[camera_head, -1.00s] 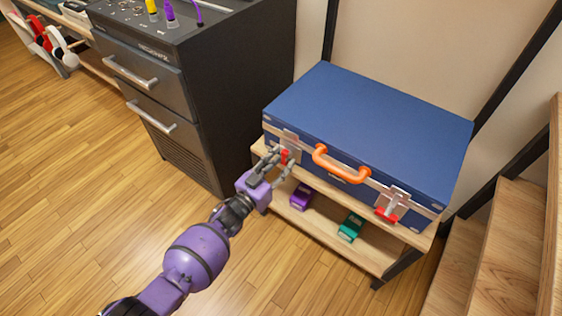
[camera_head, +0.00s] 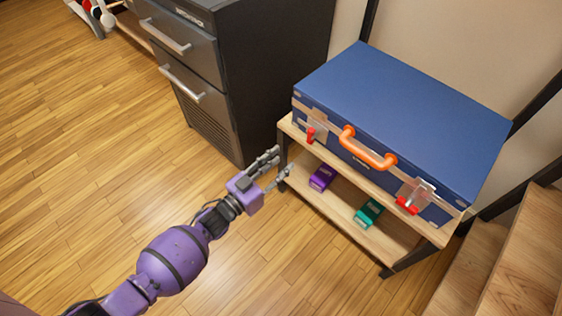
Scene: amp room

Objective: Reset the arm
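My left arm comes in from the lower left, and its purple and grey gripper (camera_head: 277,171) is open and empty. The gripper is over the floor, just left of the wooden shelf's front left corner, apart from the case. A blue case (camera_head: 405,108) with an orange handle (camera_head: 367,148) lies closed on the shelf top. Its left red latch (camera_head: 311,135) and right red latch (camera_head: 407,205) are on its front face. My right gripper is not in view.
The two-level wooden shelf (camera_head: 336,208) holds a purple box (camera_head: 322,177) and a green box (camera_head: 369,212) on its lower level. A black drawer cabinet (camera_head: 240,60) stands behind left. Wooden steps (camera_head: 520,268) are at the right. The floor (camera_head: 90,150) at left is clear.

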